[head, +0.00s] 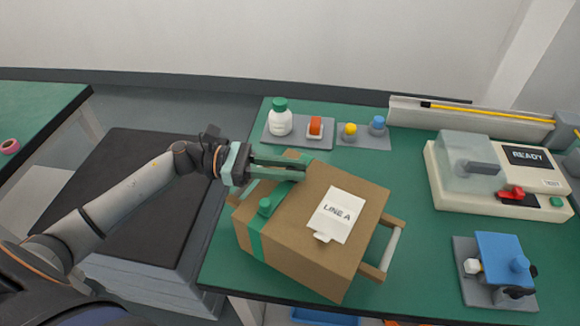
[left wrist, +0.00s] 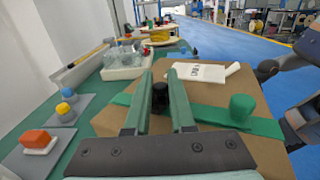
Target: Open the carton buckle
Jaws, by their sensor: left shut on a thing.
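The brown carton (head: 296,252) stands on the green table with a white "LINE A" label (head: 337,212) on top. A green strap (head: 256,244) runs over its left side and carries a green knob (head: 265,206); strap (left wrist: 210,122) and knob (left wrist: 242,106) also show in the left wrist view. My left gripper (head: 303,171) is over the carton's back left part. In the left wrist view its fingers (left wrist: 161,76) are on either side of a small black piece (left wrist: 160,96) at the strap, apparently the buckle, and shut on it. The head view hides this piece. My right gripper is out of view.
Behind the carton are a white bottle (head: 280,121), an orange block (head: 315,126), and yellow (head: 350,131) and blue (head: 377,124) knobs. A machine reading READY (head: 495,190) and a blue fixture (head: 503,255) stand at right. Bare table separates them from the carton.

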